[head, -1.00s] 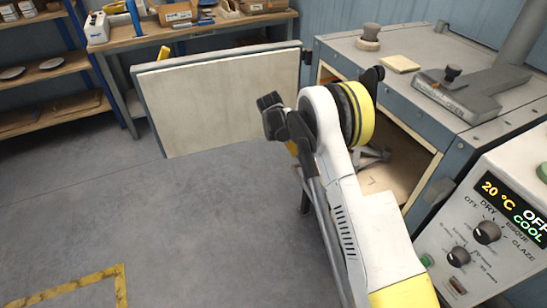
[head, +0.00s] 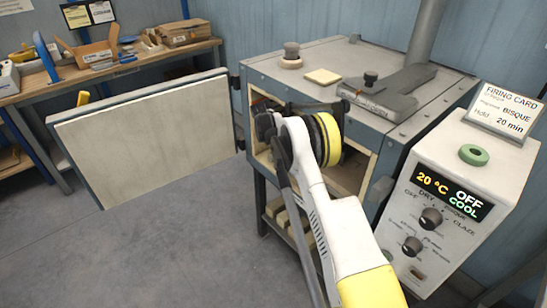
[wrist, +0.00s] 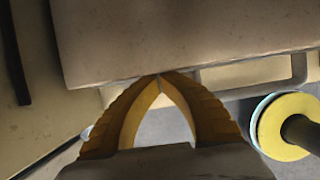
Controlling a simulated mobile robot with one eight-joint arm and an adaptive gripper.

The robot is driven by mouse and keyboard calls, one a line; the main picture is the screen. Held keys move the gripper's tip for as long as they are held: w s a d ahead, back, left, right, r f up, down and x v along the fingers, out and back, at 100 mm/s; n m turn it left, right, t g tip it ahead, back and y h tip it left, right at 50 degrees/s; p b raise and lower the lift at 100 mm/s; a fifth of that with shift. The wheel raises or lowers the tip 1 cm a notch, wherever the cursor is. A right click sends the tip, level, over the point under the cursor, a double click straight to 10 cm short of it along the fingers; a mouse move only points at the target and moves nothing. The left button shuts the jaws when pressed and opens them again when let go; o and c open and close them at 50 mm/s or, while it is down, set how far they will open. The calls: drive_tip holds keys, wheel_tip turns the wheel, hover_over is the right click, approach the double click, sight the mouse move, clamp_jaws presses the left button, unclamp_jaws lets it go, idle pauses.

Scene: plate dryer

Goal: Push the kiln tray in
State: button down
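The kiln (head: 400,125) stands at the right in the head view, with its door (head: 140,140) swung open to the left. My arm reaches into its front opening. It hides my gripper and much of the interior in the head view, and I cannot make out the tray there. In the wrist view my gripper's yellow fingers (wrist: 160,77) meet at the tips, with nothing between them. The tips lie at the lower edge of a wide pale slab (wrist: 190,35), which seems to be the kiln tray. I cannot tell whether they touch it.
A grey bar loop (wrist: 275,88) and a yellow round part with a dark rod (wrist: 288,125) lie right of the fingers. A control box (head: 460,180) reading 20 °C, OFF, COOL stands right of the kiln. Open floor (head: 190,240) lies in front, and a workbench (head: 120,70) behind the door.

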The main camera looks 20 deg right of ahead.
drive_tip(key=shift+w+d, duration=0.1)
drive_tip(key=shift+d, duration=0.25)
